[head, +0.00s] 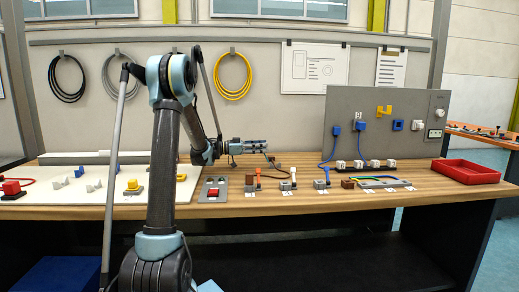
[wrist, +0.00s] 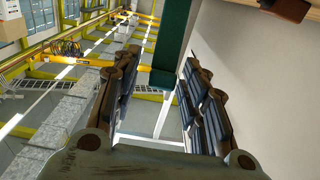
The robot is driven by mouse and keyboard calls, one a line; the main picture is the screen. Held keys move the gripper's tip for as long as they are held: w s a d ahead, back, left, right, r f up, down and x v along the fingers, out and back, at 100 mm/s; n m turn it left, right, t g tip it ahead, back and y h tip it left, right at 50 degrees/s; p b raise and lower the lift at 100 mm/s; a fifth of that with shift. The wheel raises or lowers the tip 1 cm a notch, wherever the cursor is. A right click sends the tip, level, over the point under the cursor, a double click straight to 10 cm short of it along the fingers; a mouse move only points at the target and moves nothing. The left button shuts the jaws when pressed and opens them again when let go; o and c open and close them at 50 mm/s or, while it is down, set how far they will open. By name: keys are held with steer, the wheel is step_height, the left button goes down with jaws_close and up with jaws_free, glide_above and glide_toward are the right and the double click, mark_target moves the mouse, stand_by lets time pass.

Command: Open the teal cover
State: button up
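My gripper (head: 262,146) points right above the back of the wooden bench in the head view. In the wrist view its two dark padded fingers (wrist: 160,90) stand apart, with a gap between them. A dark teal-green piece (wrist: 174,40) comes down from the top of that view and ends in the gap. It shows space on its left side and lies close to the right finger; I cannot tell whether they touch. It may be the teal cover, but its full shape is out of frame. I cannot make out a teal cover in the head view.
A grey panel (head: 345,103) with a blue fitting and cables stands at the back right. Small blocks and connectors line the bench (head: 330,205) below my gripper. A red tray (head: 465,173) sits at the right end. A control box (head: 213,189) with a red button is near my arm.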

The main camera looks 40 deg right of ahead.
steer(key=v, duration=1.2)
steer(key=shift+w+f, duration=0.1)
steer(key=shift+c, duration=0.2)
